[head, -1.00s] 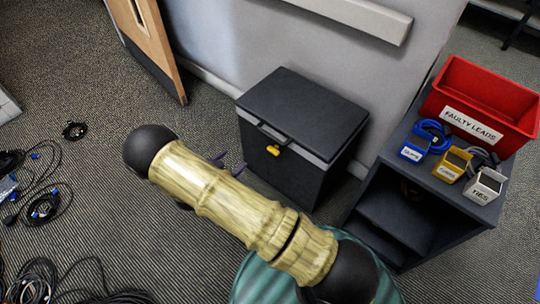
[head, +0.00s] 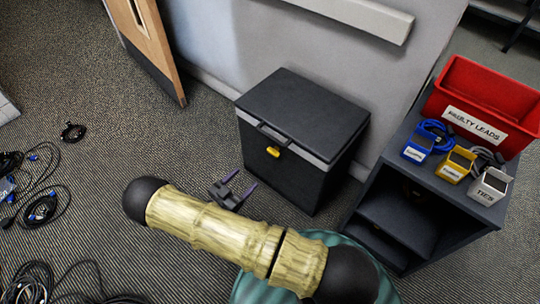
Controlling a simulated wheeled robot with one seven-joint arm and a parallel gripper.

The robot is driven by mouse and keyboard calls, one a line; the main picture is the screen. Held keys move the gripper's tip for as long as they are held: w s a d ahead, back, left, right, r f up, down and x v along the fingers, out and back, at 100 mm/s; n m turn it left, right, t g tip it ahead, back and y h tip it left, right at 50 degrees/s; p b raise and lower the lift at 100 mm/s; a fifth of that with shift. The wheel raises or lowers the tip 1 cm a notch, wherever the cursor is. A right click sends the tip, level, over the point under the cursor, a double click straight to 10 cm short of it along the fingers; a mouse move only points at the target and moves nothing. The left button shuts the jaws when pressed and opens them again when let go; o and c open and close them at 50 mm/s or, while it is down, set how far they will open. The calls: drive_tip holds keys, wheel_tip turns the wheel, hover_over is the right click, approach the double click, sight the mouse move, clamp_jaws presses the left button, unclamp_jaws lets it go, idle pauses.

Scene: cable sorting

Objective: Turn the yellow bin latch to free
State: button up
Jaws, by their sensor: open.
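The yellow latch (head: 273,152) is on the front of the black bin (head: 282,168), just below the lid's front handle (head: 273,134). It shows as a small, compact yellow piece; its exact angle is too small to tell. The bin's lid (head: 305,105) is down. My gripper (head: 242,182) is open and empty, in front of the bin, below and left of the latch in the picture. Its two purple fingers point up and right towards the bin front and appear apart from the latch. My arm hides part of the floor in front.
A dark shelf unit (head: 448,205) stands right of the bin, bearing a red faulty-leads bin (head: 490,95) and blue, yellow and white labelled holders. Loose cables (head: 40,205) lie on the floor at left.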

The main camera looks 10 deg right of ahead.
sight(273, 152)
drive_tip(key=b+x, duration=0.4)
drive_tip(key=x, duration=1)
drive_tip(key=shift+w+d, duration=0.2)
drive_tip(key=shift+d, duration=0.15)
drive_tip(key=shift+f, duration=0.1)
drive_tip(key=c, duration=1)
